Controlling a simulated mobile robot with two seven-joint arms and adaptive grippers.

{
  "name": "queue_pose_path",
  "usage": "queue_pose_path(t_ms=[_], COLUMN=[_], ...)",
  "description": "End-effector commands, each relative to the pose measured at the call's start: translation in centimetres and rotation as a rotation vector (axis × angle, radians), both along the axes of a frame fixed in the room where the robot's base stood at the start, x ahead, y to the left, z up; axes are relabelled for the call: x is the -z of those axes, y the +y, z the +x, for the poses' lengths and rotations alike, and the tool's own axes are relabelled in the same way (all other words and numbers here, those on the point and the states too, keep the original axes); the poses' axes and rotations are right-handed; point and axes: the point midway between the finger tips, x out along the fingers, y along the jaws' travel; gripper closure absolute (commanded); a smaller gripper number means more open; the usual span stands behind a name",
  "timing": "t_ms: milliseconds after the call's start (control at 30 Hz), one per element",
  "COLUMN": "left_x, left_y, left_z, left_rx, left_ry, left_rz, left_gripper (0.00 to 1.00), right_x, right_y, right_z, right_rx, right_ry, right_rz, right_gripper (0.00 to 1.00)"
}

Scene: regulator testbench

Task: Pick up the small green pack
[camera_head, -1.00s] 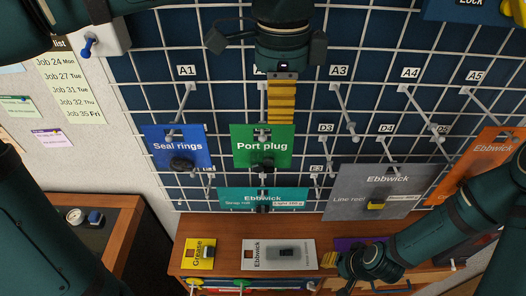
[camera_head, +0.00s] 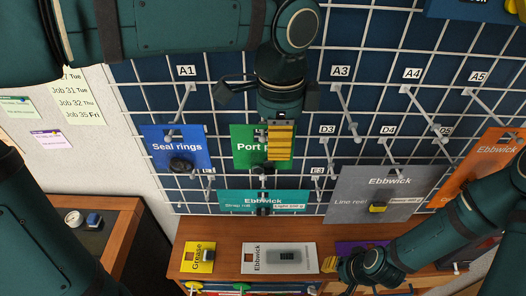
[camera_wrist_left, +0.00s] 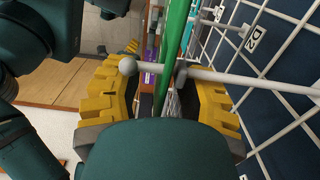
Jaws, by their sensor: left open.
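The green "Port plug" pack (camera_head: 243,145) hangs on the pegboard, its right part hidden behind my left gripper in the head view. My left gripper (camera_head: 280,142) is in front of it, fingers pointing down. In the left wrist view, the pack (camera_wrist_left: 174,45) shows edge-on as a green strip between the two yellow fingers of my left gripper (camera_wrist_left: 165,95), which are open and apart. A peg with a ball end (camera_wrist_left: 127,66) crosses between them. I cannot tell whether either finger touches the pack. My right gripper (camera_head: 330,264) is low, near the shelf; its opening is unclear.
A blue "Seal rings" pack (camera_head: 160,140) hangs to the left, a teal pack (camera_head: 235,197) below, and grey (camera_head: 350,185) and orange (camera_head: 480,170) packs to the right. Bare pegs (camera_head: 345,115) stick out from the grid. A wooden shelf (camera_head: 225,230) holds yellow and grey packs.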

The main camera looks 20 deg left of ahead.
Motion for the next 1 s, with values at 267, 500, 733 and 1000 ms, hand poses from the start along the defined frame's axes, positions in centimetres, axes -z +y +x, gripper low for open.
queue_pose_path(t_ms=[267,500,733,1000], left_x=[0.0,0.0,-0.6,-1.5], left_y=[0.0,0.0,-0.1,-0.6], left_z=[0.0,0.0,0.0,-2.0], left_rx=[0.000,0.000,0.001,0.001], left_ry=[0.000,0.001,0.000,-0.002], left_rz=[0.000,0.000,0.000,0.004], left_gripper=[1.00,1.00,1.00,1.00], right_x=[0.0,0.0,0.0,0.3], right_y=[0.0,0.0,0.0,0.0], right_z=[0.0,0.0,0.0,0.0], right_rx=[0.000,0.000,0.000,0.000], right_ry=[0.000,0.000,0.000,0.000], right_rz=[0.000,0.000,0.000,0.000], right_gripper=[0.67,0.67,0.67,0.67])
